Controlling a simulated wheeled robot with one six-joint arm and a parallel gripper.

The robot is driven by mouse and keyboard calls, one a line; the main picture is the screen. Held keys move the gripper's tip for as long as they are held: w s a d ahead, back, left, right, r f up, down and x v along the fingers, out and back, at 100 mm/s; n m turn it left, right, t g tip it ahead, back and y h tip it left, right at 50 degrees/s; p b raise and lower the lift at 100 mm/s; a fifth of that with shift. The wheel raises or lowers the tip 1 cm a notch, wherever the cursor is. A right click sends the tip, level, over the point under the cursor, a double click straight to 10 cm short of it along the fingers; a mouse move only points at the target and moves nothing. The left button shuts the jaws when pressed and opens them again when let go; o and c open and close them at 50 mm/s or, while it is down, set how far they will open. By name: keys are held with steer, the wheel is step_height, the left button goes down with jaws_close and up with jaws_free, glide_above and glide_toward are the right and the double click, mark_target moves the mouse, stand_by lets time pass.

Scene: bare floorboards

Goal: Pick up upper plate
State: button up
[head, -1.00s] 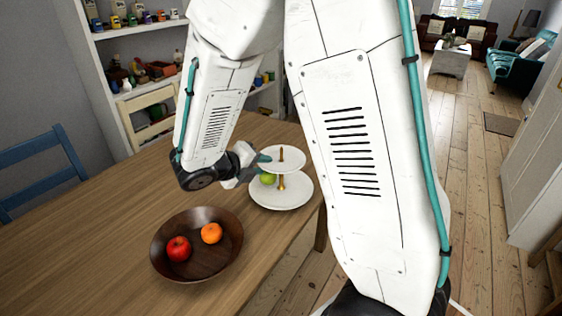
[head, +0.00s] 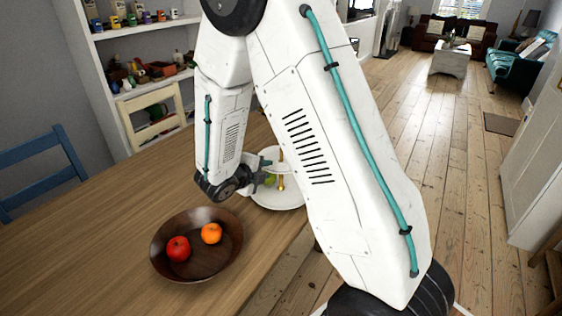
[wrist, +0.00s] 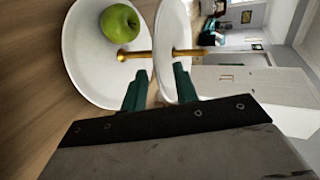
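A two-tier white stand with a gold post stands on the table. Its upper plate (head: 269,153) is partly hidden behind my arm in the head view; in the wrist view the upper plate (wrist: 171,32) appears sideways, nearly edge-on. The lower plate (head: 277,201) holds a green apple (wrist: 120,23). My gripper (head: 262,178) is at the near left side of the stand. In the wrist view the teal fingers of my gripper (wrist: 160,70) are apart, one on each side of the upper plate's rim. Whether they touch it, I cannot tell.
A brown wooden bowl (head: 165,262) with a red apple (head: 178,248) and an orange (head: 211,233) sits on the table near my wrist. A blue chair (head: 40,150) stands behind the table. Open floorboards (head: 445,150) lie to the right.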

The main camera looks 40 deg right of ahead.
jaws_close()
steer(key=shift+r, duration=0.15)
